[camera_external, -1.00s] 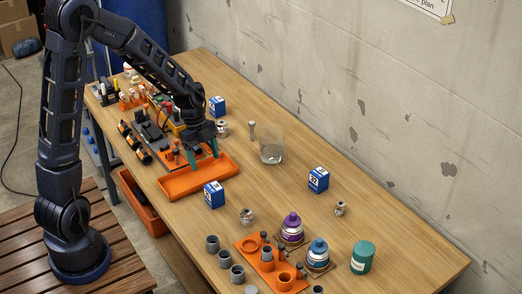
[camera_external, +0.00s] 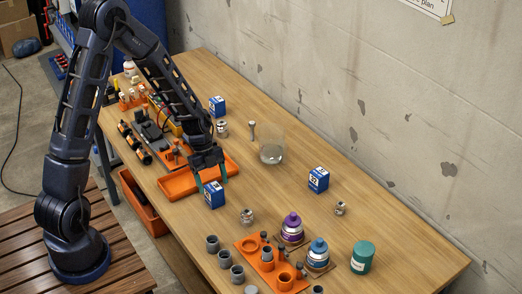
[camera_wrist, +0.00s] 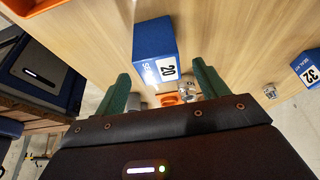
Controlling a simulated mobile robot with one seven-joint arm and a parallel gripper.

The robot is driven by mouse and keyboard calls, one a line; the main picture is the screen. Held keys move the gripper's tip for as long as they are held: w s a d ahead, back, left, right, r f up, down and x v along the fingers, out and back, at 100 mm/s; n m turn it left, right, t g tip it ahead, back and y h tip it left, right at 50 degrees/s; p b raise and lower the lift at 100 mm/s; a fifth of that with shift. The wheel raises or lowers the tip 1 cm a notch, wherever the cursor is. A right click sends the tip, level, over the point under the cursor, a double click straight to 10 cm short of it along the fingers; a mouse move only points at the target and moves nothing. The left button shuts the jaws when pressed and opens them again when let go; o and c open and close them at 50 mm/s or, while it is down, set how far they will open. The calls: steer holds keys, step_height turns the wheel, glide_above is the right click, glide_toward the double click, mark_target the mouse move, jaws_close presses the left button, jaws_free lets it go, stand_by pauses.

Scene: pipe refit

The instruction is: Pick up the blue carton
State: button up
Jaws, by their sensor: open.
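Several blue cartons stand on the bench. The nearest one (camera_external: 214,195) is just in front of the orange tray, below my gripper (camera_external: 211,178). In the wrist view this blue carton (camera_wrist: 153,38) shows a white face with the number 20. It lies ahead of the gap between my green fingers (camera_wrist: 163,84). My gripper is open and empty. Another blue carton (camera_external: 318,180) stands to the right; it also shows at the wrist view's right edge, marked 32 (camera_wrist: 306,68). A third blue carton (camera_external: 217,106) stands farther back.
The orange tray (camera_external: 178,187) is right behind the near carton. A glass beaker (camera_external: 271,152) and small metal jars (camera_external: 246,216) stand nearby. An orange rack (camera_external: 258,258), purple and blue bottles and a teal jar (camera_external: 362,257) are at the front. Bare wood lies between the cartons.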

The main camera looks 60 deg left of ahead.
mark_target(213, 186)
steer(key=shift+x, duration=2.5)
steer(key=shift+a+f, duration=0.1)
steer(key=shift+a, duration=0.05)
steer(key=c, duration=1)
steer(key=shift+c, duration=0.2)
